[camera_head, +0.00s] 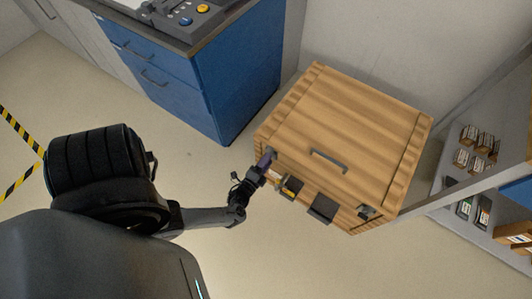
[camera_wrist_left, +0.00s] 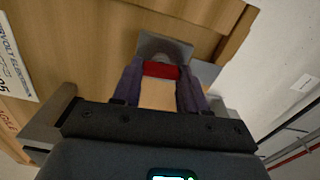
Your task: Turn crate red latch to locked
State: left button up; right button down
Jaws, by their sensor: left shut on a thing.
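The wooden crate (camera_head: 375,130) stands on the floor with its slatted lid down. My left gripper (camera_head: 268,159) is at the left end of the crate's front upper edge. In the left wrist view, the red latch (camera_wrist_left: 162,70) sits between the two purple-grey fingers of my left gripper (camera_wrist_left: 161,78), which are shut on it. A rounded grey metal piece (camera_wrist_left: 165,47) is just behind the red part. In the head view the gripper hides the red latch. I cannot tell the latch's exact angle. My right gripper is in neither view.
A grey handle (camera_head: 328,160) is on the lid. Another dark latch (camera_head: 367,212) is at the crate's right front corner. A blue cabinet (camera_head: 240,80) stands behind left. A shelf with small boxes (camera_head: 475,150) is at right. Floor in front is clear.

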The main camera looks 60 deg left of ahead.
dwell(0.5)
pick_arm(q)
jog(key=o, duration=1.1)
jog(key=shift+c, duration=0.2)
jog(key=p+v, duration=0.2)
jog(key=v, duration=0.9)
